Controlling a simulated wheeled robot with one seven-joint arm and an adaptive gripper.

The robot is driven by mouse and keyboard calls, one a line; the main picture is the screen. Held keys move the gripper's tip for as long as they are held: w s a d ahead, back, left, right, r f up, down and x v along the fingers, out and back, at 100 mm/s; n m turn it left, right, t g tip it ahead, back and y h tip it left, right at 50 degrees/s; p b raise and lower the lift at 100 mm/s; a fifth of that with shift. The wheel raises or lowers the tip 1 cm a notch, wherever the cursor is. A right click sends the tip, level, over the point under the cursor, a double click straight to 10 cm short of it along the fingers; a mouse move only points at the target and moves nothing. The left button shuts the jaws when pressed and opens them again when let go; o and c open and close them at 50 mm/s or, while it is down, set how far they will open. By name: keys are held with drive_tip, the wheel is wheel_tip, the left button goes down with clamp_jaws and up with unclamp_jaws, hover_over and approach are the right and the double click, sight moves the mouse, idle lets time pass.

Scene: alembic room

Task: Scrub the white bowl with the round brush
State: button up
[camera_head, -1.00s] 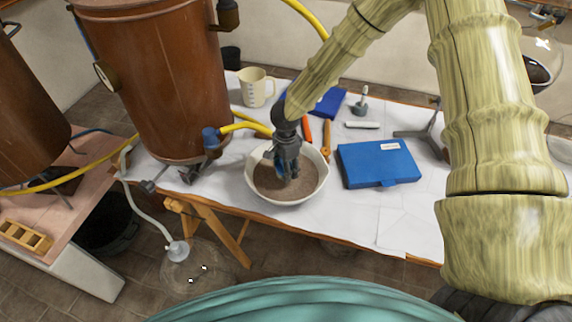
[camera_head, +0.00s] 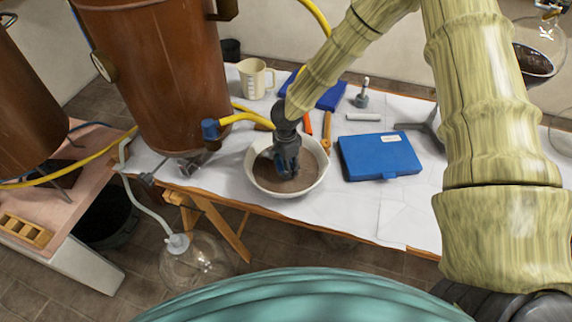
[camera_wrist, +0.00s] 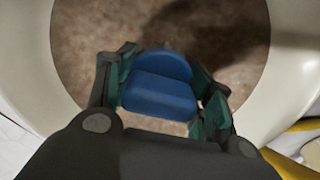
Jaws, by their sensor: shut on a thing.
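The white bowl (camera_head: 257,181) stands on the white-covered table near its front edge, with a brown inner surface. My gripper (camera_head: 288,172) points down inside the bowl. In the wrist view my gripper (camera_wrist: 160,100) is shut on a blue block-like thing (camera_wrist: 158,95), which I take to be the round brush. Its lower side and any bristles are hidden, so I cannot tell if it touches the bowl's bottom. The bowl's pale wall (camera_wrist: 290,60) shows around it in the wrist view.
A blue case (camera_head: 378,157) lies right of the bowl. A beige measuring jug (camera_head: 253,80), a small grey-based upright tool (camera_head: 362,95) and a white bar (camera_head: 363,117) stand or lie behind. A large copper-brown vessel (camera_head: 160,80) with a yellow hose (camera_head: 245,119) is close on the left.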

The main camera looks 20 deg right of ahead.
drive_tip(key=shift+f, duration=0.55)
idle(0.7)
drive_tip(key=shift+d, duration=0.1)
